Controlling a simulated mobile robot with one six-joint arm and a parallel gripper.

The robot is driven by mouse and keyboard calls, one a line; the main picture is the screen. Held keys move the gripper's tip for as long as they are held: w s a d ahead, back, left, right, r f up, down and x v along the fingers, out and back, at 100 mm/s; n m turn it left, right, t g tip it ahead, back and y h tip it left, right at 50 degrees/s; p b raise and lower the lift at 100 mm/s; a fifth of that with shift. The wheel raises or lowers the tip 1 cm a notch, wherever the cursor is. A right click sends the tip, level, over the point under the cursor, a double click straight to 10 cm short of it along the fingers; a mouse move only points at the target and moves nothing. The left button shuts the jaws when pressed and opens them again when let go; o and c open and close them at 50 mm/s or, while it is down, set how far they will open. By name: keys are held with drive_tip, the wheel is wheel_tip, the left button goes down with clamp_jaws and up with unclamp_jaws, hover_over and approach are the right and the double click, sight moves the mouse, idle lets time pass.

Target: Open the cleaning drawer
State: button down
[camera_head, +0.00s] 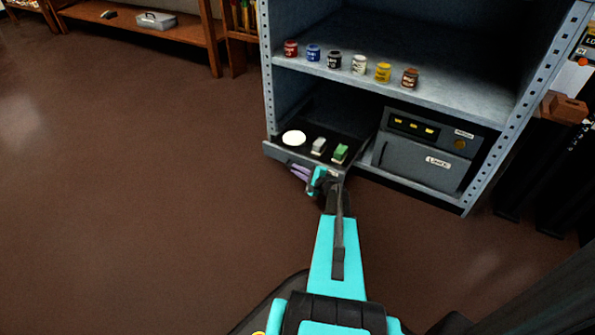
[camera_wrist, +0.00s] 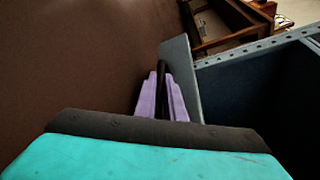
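The cleaning drawer (camera_head: 284,153) is at the bottom left of the grey metal shelf and stands pulled out, with its inside showing. In it lie a white round item (camera_head: 294,138), a grey-white block (camera_head: 318,146) and a green block (camera_head: 340,152). My gripper (camera_head: 299,172) is at the drawer's front face. In the wrist view, the purple fingers (camera_wrist: 164,92) lie on both sides of a dark handle (camera_wrist: 163,78) beside the grey drawer front (camera_wrist: 181,62). They look closed on the handle. The handle is mostly hidden in the head view.
Several small paint jars (camera_head: 359,65) stand on the shelf board above. A grey box unit (camera_head: 425,155) with a labelled front sits right of the drawer. The brown floor (camera_head: 130,200) is clear to the left. A wooden bench (camera_head: 150,30) is at the back left.

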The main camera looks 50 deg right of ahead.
drive_tip(key=shift+a, duration=0.1)
drive_tip(key=a, duration=0.2)
drive_tip(key=s+a+b, duration=0.1)
drive_tip(key=a, duration=0.1)
drive_tip(key=shift+s+a, duration=0.1)
drive_tip(key=shift+a, duration=0.05)
idle(0.4)
drive_tip(key=c, duration=2.1)
unclamp_jaws()
drive_tip(key=p+v, duration=0.3)
drive_tip(key=v, duration=1.1)
drive_tip(key=shift+p, duration=0.4)
